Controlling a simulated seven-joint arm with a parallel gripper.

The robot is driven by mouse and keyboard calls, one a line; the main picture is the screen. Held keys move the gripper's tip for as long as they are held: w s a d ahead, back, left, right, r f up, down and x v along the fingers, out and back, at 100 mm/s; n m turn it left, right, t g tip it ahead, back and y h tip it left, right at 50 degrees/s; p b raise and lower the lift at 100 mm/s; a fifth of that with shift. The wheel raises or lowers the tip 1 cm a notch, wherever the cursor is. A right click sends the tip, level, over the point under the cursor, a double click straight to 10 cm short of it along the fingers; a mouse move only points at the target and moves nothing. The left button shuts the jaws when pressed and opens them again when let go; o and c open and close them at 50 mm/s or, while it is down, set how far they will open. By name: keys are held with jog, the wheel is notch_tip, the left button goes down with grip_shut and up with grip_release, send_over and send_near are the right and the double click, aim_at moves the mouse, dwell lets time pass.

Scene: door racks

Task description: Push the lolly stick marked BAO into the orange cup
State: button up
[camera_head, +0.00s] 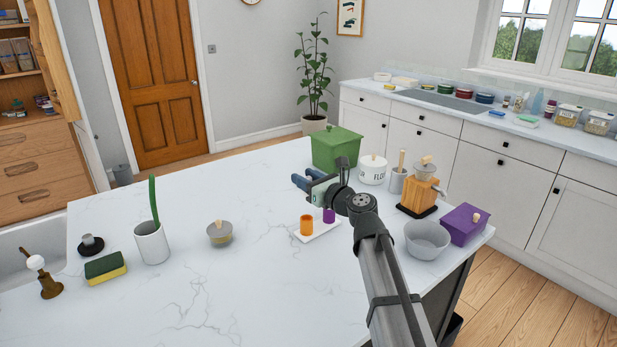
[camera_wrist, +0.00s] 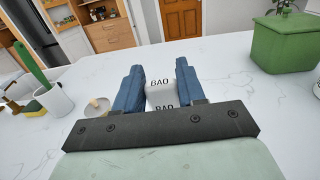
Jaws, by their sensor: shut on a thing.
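The lolly stick marked BAO (camera_wrist: 161,88) is a white piece with dark letters, seen between the blue fingers of my gripper (camera_wrist: 158,72) in the wrist view. My gripper is shut on it. In the head view my gripper (camera_head: 304,178) is above the counter, and the stick cannot be made out there. The orange cup (camera_head: 306,226) stands upright on a small white tray (camera_head: 322,232), nearer the camera than my gripper. A purple cup (camera_head: 329,215) stands beside it on the tray. Neither cup shows in the wrist view.
A green lidded box (camera_head: 337,148) stands behind my gripper. To the right are a white canister (camera_head: 372,171), a wooden grinder (camera_head: 417,192), a grey bowl (camera_head: 427,240) and a purple box (camera_head: 464,225). A small lidded bowl (camera_head: 220,233) stands left. The counter between is clear.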

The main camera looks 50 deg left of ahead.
jog(key=shift+f, duration=2.9)
jog(key=shift+f, duration=1.25)
jog(key=o, duration=1.1)
jog(key=d, duration=1.3)
jog(key=shift+w+d, duration=0.4)
